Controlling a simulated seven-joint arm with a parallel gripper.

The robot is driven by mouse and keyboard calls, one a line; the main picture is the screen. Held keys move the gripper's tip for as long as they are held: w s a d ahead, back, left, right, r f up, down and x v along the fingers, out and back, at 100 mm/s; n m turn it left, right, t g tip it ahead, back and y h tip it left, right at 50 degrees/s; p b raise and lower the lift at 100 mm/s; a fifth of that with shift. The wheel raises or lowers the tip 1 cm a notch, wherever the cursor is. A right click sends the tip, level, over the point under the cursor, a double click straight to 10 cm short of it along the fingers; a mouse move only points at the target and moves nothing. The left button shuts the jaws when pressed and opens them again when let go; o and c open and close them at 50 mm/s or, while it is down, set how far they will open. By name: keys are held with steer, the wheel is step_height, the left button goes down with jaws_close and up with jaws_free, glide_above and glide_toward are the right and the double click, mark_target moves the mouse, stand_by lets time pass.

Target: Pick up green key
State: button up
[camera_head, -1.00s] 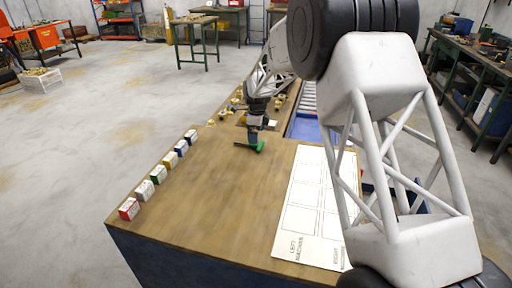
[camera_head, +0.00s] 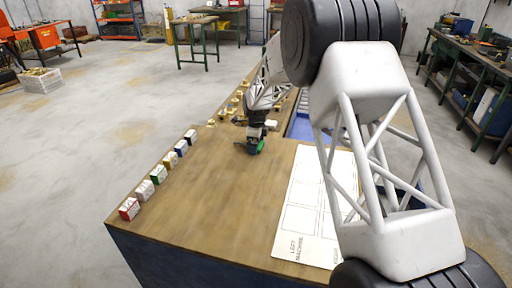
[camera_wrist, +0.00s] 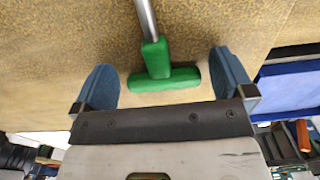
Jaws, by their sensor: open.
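The green key (camera_wrist: 160,78) has a T-shaped green handle and a metal shaft. In the wrist view its crossbar lies between the two blue fingers of my gripper (camera_wrist: 165,85), with a gap on each side. The shaft runs away to the top edge of that view. In the head view the green key (camera_head: 260,145) shows in part on the wooden table (camera_head: 215,200), beside my gripper (camera_head: 250,150). My gripper is open and low over the table. Whether its fingers touch the wood cannot be told.
Several small coloured boxes (camera_head: 158,174) stand in a row along the table's left edge. A white printed sheet (camera_head: 302,215) lies at the right. Brass parts (camera_head: 232,105) are at the far end. The middle of the table is clear.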

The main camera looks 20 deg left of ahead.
steer(key=c, duration=0.8)
steer(key=shift+o, duration=0.2)
steer(key=shift+r, duration=0.1)
steer(key=shift+r, duration=1.45)
steer(key=shift+s+d+r, duration=0.1)
steer(key=shift+s+r, duration=0.1)
steer(key=shift+r, duration=0.05)
steer(key=s+d, duration=0.2)
steer(key=s, duration=0.2)
steer(key=s+d+r, duration=0.1)
steer(key=s+d, duration=0.1)
steer(key=s, duration=0.3)
steer(key=s+d, duration=0.3)
steer(key=s, duration=0.2)
steer(key=shift+r, duration=0.2)
